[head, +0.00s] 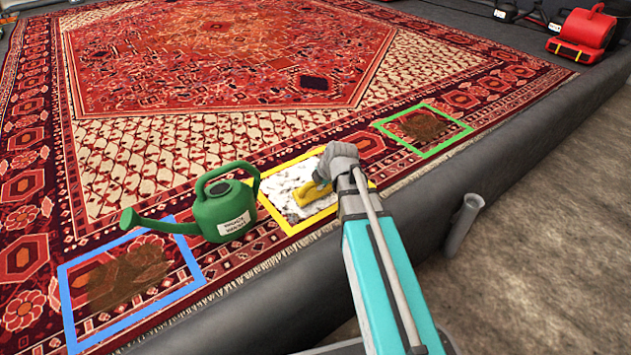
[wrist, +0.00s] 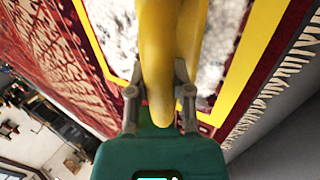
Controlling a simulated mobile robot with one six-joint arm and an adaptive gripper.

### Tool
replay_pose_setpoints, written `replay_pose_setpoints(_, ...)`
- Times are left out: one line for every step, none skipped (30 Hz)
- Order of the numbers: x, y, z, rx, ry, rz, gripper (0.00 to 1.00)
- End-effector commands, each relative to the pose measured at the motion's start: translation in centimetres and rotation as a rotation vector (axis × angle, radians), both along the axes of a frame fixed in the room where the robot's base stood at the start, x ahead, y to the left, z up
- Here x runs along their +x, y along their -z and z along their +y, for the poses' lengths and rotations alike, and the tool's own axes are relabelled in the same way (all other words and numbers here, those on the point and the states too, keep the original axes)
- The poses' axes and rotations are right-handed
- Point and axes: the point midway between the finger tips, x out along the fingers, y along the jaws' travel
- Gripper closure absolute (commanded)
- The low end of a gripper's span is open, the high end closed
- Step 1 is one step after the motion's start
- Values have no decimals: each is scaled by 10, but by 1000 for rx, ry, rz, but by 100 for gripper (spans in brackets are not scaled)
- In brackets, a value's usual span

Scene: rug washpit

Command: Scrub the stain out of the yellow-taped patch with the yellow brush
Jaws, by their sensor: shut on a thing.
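The yellow brush (head: 312,192) is in the yellow-taped patch (head: 293,238) on the red rug. My gripper (wrist: 158,100) is shut on the brush (wrist: 157,60), with a finger on each side of its handle. White foam (head: 285,182) covers much of the patch, with a greyish area near its front. Any stain under the foam is hidden. In the head view my arm covers the patch's right side. The brush's bristles do not show, so I cannot tell how firmly it touches the rug.
A green watering can (head: 224,210) stands just left of the yellow patch. A blue-taped patch (head: 130,283) and a green-taped patch (head: 422,128) each hold a brown stain. A dark padded edge (head: 290,310) runs along the rug's front. A red machine (head: 583,32) stands at the far right.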

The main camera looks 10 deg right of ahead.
Motion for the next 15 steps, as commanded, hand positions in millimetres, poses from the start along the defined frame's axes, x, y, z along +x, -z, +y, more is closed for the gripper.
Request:
replay_pose_setpoints(0, 0, 0, 0, 0, 0, 100)
replay_pose_setpoints(0, 0, 0, 0, 0, 0, 100)
replay_pose_setpoints(0, 0, 0, 0, 0, 0, 100)
replay_pose_setpoints(0, 0, 0, 0, 0, -1, 100)
replay_pose_setpoints(0, 0, 0, 0, 0, -1, 100)
replay_pose_setpoints(0, 1, 0, 0, 0, -1, 100)
replay_pose_setpoints(0, 2, 0, 0, 0, -1, 100)
replay_pose_setpoints(0, 3, 0, 0, 0, 0, 100)
replay_pose_setpoints(0, 4, 0, 0, 0, 0, 100)
replay_pose_setpoints(0, 3, 0, 0, 0, 0, 100)
replay_pose_setpoints(0, 3, 0, 0, 0, 0, 100)
replay_pose_setpoints(0, 3, 0, 0, 0, 1, 100)
replay_pose_setpoints(0, 3, 0, 0, 0, 1, 100)
replay_pose_setpoints(0, 3, 0, 0, 0, 1, 100)
replay_pose_setpoints(0, 3, 0, -1, -1, 1, 100)
